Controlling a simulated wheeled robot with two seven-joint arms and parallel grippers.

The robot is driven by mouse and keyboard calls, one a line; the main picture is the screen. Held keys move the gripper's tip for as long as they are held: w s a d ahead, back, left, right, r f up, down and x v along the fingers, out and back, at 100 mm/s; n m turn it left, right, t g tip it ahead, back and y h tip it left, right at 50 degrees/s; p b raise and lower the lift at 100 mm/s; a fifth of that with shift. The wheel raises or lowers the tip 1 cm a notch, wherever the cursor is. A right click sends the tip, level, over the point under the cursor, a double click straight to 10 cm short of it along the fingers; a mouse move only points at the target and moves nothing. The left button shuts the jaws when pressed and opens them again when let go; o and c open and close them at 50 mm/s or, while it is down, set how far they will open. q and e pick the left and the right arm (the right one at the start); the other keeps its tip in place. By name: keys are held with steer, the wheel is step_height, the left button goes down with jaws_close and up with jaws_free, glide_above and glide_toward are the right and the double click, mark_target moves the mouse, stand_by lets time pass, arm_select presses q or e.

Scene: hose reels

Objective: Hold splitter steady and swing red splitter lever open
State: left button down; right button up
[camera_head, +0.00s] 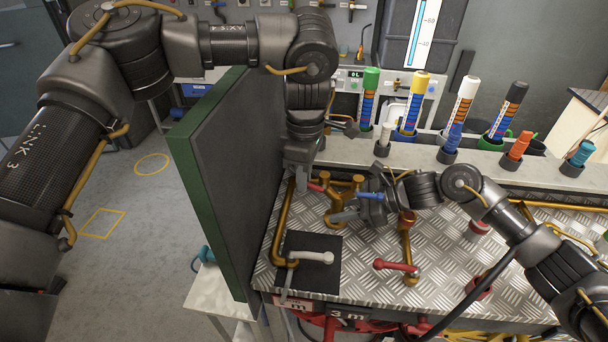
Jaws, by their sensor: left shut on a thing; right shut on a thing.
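The brass splitter (338,207) stands on the tread-plate bench top, in the middle of the picture. Its short red lever (317,188) points left from its left side, and a blue lever (369,195) points right. My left gripper (302,183) reaches down from above and is shut at the outer end of the red lever; its fingertips are small and partly hidden. My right gripper (352,211) comes in from the right and is shut on the splitter's right side. The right gripper's wrist hides part of the splitter, so the exact contact is unclear.
A tall green-edged panel (223,180) stands close left of my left gripper. Coloured gauge tubes (411,104) line the back.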

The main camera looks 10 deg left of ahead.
arm_select(q)
steer(key=shift+d+r+y, duration=0.35)
steer(key=shift+d+y, duration=0.15)
steer(key=shift+y, duration=0.7)
steer(key=shift+d+r+y, duration=0.3)
steer(key=shift+d+y, duration=0.15)
steer(key=shift+y, duration=0.75)
steer(key=c, duration=1.4)
jaws_free()
steer(key=shift+o, duration=0.2)
steer(key=shift+a, duration=0.15)
